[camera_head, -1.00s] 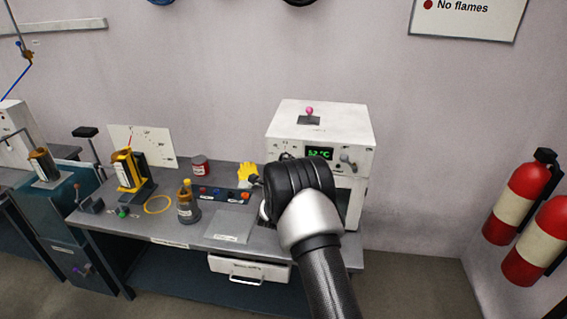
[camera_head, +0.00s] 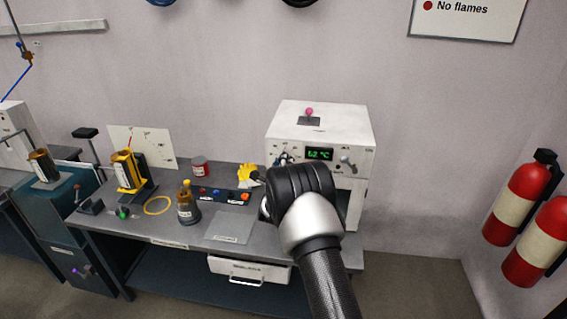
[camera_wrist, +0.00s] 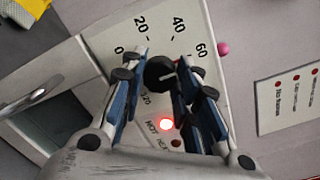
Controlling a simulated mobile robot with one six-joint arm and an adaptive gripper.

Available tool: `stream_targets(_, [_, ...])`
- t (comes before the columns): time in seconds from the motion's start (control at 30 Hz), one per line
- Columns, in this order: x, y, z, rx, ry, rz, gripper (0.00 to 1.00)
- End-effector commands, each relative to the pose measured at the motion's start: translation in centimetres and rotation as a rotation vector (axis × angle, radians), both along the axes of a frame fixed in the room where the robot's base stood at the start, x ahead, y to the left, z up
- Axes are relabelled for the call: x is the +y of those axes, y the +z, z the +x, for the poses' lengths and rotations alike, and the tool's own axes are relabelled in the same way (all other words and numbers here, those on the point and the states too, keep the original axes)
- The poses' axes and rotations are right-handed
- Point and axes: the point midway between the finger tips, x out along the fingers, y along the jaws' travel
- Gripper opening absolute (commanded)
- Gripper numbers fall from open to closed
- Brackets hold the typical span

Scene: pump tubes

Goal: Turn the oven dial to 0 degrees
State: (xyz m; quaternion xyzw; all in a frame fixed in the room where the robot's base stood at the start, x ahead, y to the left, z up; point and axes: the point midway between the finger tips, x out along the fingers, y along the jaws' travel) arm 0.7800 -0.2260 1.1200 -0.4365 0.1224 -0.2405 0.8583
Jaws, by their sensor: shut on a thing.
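The white oven (camera_head: 340,122) stands at the right end of the bench, with a green display (camera_head: 319,154) reading about 62 °C. In the wrist view its panel shows the black dial (camera_wrist: 160,73) with a light pointer line and the numbers 0, 20, 40, 60 and 120 around it. My gripper (camera_wrist: 163,76) has its two blue-sided fingers on either side of the dial and is shut on it. The pointer's exact reading is hard to tell. A red lamp (camera_wrist: 166,124) is lit beside the word HOT. In the head view my arm hides the oven's lower left front.
A pink knob (camera_head: 309,111) is on the oven's top. A grey lever (camera_head: 347,160) is right of the display. Fire extinguishers (camera_head: 520,195) hang at right.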

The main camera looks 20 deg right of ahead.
Motion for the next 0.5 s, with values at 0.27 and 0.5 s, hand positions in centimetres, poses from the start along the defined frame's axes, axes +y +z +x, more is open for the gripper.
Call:
stream_targets(0.27, [0.01, 0.01, 0.00, 0.000, 0.000, 0.000, 0.05])
stream_targets(0.5, [0.00, -0.09, 0.00, 0.019, 0.000, -0.029, 0.05])
